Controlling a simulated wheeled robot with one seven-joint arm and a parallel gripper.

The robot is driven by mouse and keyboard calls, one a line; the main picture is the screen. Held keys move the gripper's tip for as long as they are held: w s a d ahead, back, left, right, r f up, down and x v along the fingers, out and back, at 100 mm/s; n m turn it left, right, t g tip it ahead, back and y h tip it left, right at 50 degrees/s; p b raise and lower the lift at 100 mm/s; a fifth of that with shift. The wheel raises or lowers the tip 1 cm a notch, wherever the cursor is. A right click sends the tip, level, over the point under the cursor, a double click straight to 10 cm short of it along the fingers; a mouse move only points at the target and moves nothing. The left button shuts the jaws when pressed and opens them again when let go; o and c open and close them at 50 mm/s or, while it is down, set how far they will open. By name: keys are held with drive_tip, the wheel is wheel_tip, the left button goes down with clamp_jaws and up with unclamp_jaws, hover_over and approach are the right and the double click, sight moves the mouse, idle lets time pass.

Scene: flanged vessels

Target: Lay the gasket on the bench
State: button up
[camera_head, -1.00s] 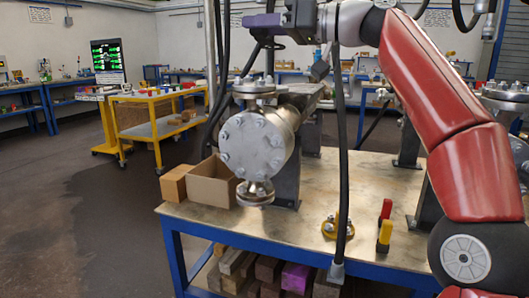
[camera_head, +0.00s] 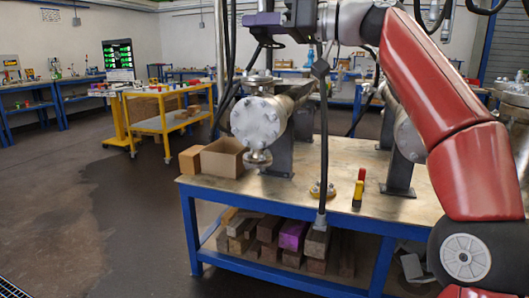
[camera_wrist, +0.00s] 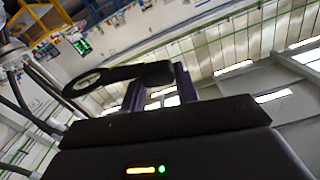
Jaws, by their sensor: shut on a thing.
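The gasket (camera_wrist: 126,73) is a thin black ring with a flat handle ending in a thicker block, seen in the wrist view. My gripper (camera_wrist: 160,86) has purple fingers and is shut on the block end, with the ring sticking out to the left. In the head view my gripper (camera_head: 264,20) is at the top, held high above the floor and the bench. The gasket is small and hard to make out in the head view.
A flanged vessel (camera_head: 262,120) stands on the bench, with an open cardboard box (camera_head: 222,160) and a wooden block (camera_head: 190,160) at its left. A yellow fitting (camera_head: 318,190) and red and yellow pieces (camera_head: 358,192) sit near the front edge. Bare bench top lies between.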

drive_tip(key=shift+f, duration=0.2)
drive_tip(key=w+d+f+m+t+h, duration=0.45)
drive_tip(key=w+f, duration=0.65)
drive_tip(key=f, duration=0.4)
drive_tip(key=w+d+f+m+t+h, duration=0.3)
drive_tip(key=w+f+m+t+h, duration=0.25)
drive_tip(key=w+f, duration=0.8)
drive_tip(key=s+d+f+m+t+h, duration=0.1)
drive_tip(key=d+f+h, duration=0.2)
drive_tip(key=f, duration=0.6)
drive_tip(key=s+d+f+m+t+h, duration=0.1)
drive_tip(key=s+d+f+m+h, duration=0.1)
drive_tip(key=f, duration=0.7)
drive_tip(key=s+d+f+m+h, duration=0.1)
drive_tip(key=s+d+f+h, duration=0.1)
drive_tip(key=s+f, duration=0.9)
drive_tip(key=shift+s+d+f, duration=0.35)
drive_tip(key=shift+d+f, duration=0.25)
drive_tip(key=shift+d, duration=0.2)
